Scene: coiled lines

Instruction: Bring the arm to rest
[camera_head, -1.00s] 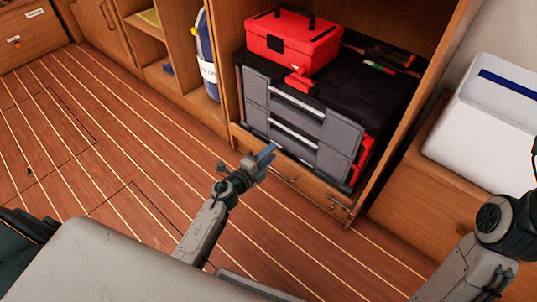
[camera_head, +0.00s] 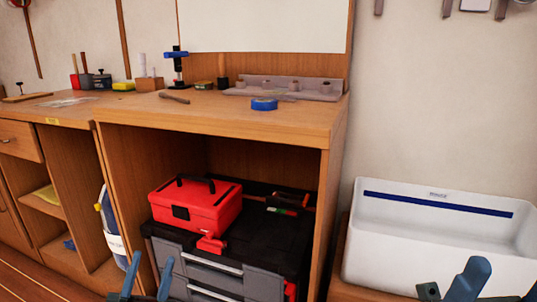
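My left gripper (camera_head: 152,258) shows at the bottom edge, in front of the grey drawer unit. Its two blue fingers stand upright and apart, with nothing seen between them. My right gripper (camera_head: 506,279) is at the bottom right corner, in front of the white bin. Its blue fingers stand apart with no object seen between them, and part of it is cut off by the frame. The rest of both arms is out of view.
A wooden workbench (camera_head: 225,118) holds blue tape (camera_head: 264,104), a clamp (camera_head: 177,66) and small tools. Below it, a red toolbox (camera_head: 195,204) sits on a black and grey drawer unit (camera_head: 268,250). A white bin (camera_head: 440,240) stands at the right.

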